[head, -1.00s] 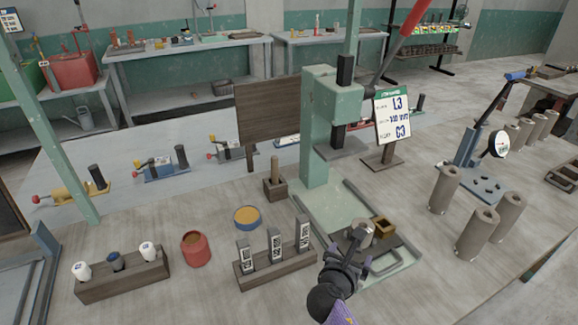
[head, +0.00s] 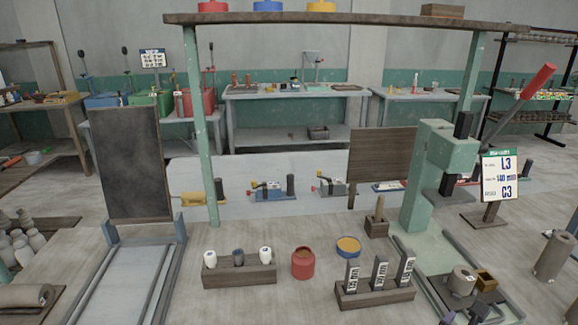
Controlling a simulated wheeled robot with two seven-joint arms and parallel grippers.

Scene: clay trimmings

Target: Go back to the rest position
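Only a small part of my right gripper (head: 465,316) shows, dark and purplish at the bottom edge, in front of the green press. Most of it is cut off, so its fingers' state is unclear. Just beyond it on the press's tray stand a grey clay cylinder with a hole (head: 462,281) and a small brass-coloured square box (head: 486,281). I cannot tell whether the gripper touches them. My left gripper is out of view.
The green press (head: 417,205) has a raised red-handled lever. A sign (head: 496,180) reads L3, C3. Nearby are a wooden block with labelled grey bars (head: 375,292), a red pot (head: 303,263), a yellow-filled blue dish (head: 348,246) and a rack of bottles (head: 240,274). A shelf spans overhead.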

